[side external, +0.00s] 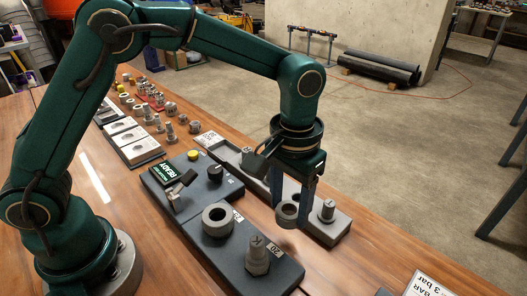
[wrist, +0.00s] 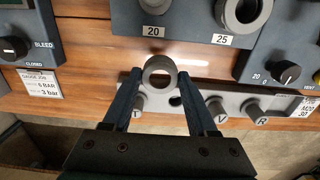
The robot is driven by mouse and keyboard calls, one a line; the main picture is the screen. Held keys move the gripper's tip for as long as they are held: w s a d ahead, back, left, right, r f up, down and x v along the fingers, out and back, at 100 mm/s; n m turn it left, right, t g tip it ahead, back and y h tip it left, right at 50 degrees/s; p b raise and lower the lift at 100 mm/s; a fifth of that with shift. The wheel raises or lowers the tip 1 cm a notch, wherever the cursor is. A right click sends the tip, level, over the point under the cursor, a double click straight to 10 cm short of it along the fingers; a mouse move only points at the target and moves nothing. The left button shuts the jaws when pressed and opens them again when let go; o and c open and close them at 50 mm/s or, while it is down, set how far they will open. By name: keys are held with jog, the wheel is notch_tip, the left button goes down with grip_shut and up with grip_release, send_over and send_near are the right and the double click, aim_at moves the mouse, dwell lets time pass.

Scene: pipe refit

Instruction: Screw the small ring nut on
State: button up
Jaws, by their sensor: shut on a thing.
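The small ring nut (wrist: 159,73) is a grey ring, held between the two fingertips of my gripper (wrist: 159,78). In the side view the ring nut (side external: 288,213) hangs at the fingertips of my gripper (side external: 291,205), in front of the grey rail. A grey fitting (side external: 258,255) stands upright at the label 20 on the dark panel (side external: 190,215). Beside it sits a larger grey ring (side external: 217,220), at the label 25 in the wrist view (wrist: 243,12). The ring nut is apart from both.
The grey rail (side external: 341,227) carries upright plugs, one at its near end (side external: 327,210); the wrist view shows plugs marked T, V and R (wrist: 253,111) and a dark hole. A READY display (side external: 169,171) and knobs stand on the panel. A pressure sign (side external: 429,285) lies lower right.

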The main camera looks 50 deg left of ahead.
aim_at(257, 241)
jog(key=s+r, duration=0.2)
jog(key=s+d+r, duration=0.1)
jog(key=s+r, duration=0.4)
jog(key=s, duration=0.1)
jog(key=shift+s+d+r, duration=0.15)
jog(key=shift+r, duration=0.1)
jog(key=shift+s+f, duration=0.15)
jog(key=shift+f, duration=1.85)
jog(key=shift+f, duration=2.45)
dwell(2.3)
